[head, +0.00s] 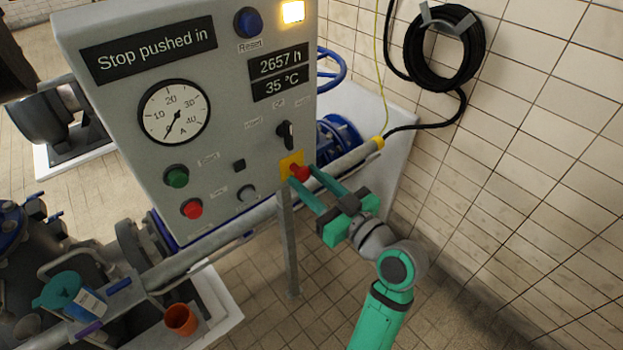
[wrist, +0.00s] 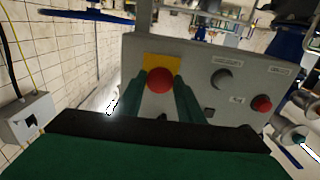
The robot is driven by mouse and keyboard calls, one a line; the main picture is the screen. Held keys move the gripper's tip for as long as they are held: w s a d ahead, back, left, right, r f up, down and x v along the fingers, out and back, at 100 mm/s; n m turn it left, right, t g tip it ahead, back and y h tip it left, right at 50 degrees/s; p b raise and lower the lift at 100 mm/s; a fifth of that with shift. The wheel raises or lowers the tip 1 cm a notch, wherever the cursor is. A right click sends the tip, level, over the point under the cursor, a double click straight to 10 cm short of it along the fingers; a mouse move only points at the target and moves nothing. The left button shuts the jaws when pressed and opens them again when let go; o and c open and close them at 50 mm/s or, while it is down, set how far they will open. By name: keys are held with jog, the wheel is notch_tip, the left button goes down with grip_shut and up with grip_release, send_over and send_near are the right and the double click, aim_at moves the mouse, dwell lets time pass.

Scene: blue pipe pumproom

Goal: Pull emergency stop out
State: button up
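The emergency stop is a red mushroom button (head: 300,172) on a yellow plate (head: 288,163), at the lower right of the grey control panel (head: 240,130). The panel's display (head: 150,50) reads "Stop pushed in". My gripper (head: 303,184) reaches the button from the lower right, with one green finger on each side of it. In the wrist view the red button (wrist: 160,80) sits between the two fingertips, in front of the yellow plate (wrist: 162,62). The fingers are apart at about the button's width; whether they touch it is unclear.
A black rotary switch (head: 286,134) sits just above the stop. A green button (head: 176,176), a red button (head: 191,209) and a small knob (head: 247,193) are to the left. A tiled wall (head: 520,150) with a coiled hose (head: 445,48) stands at right.

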jog(key=o, duration=0.4)
jog(key=shift+s+d, duration=0.15)
jog(key=v, duration=1)
jog(key=shift+s+d, duration=0.25)
